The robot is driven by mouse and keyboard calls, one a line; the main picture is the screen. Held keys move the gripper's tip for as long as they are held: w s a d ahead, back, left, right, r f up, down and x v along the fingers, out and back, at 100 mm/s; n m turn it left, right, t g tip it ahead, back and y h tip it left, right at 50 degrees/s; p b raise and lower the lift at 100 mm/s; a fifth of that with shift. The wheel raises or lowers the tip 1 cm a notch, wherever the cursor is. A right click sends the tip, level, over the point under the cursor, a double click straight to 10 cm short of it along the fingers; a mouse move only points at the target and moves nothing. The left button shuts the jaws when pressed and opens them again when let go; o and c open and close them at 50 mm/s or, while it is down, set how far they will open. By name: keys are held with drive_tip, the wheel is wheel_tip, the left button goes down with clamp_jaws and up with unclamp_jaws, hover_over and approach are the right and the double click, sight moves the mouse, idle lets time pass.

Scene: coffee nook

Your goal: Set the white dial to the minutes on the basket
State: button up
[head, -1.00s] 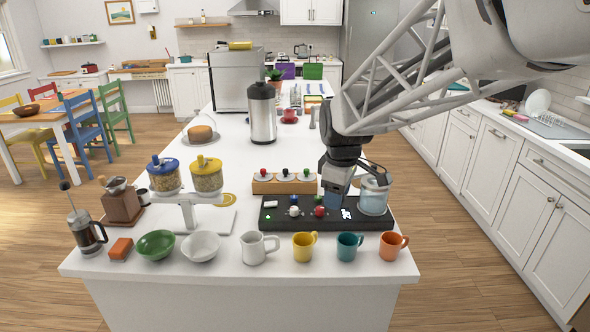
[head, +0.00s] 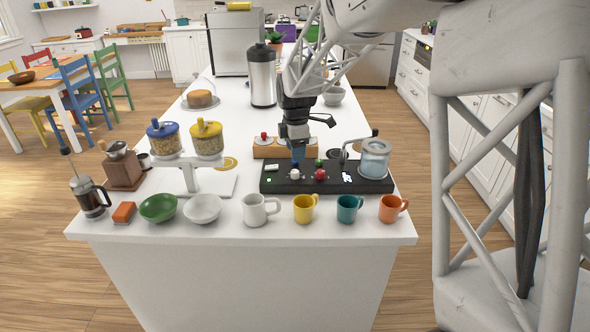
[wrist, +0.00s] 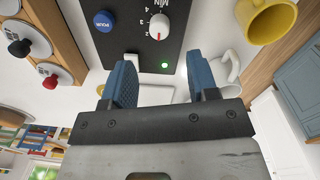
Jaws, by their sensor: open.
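The white dial (head: 295,174) sits on the black control panel (head: 279,184). In the wrist view the dial (wrist: 160,27) carries a red mark, beside a "Min" scale with small numbers. A blue button (wrist: 104,21) marked "POUR" is left of it there. My gripper (head: 296,156) is above the panel's back edge, near the dial, and its blue fingers (wrist: 162,77) are apart with nothing between them. A glass vessel (head: 375,160) stands at the panel's right end. I cannot make out a basket or a minutes number on one.
A red knob (head: 320,174) and a green button (head: 319,162) are close to the dial. A wooden block with knobs (head: 268,149) stands behind the panel.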

sight(295, 171)
idle(0.4)
drive_tip(key=shift+w+a+f, duration=0.1)
drive_tip(key=shift+w+f, duration=0.05)
drive_tip(key=shift+f, duration=3.75)
drive_tip(key=shift+c, duration=0.3)
drive_tip(key=c, duration=0.9)
drive_tip(key=shift+o, duration=0.2)
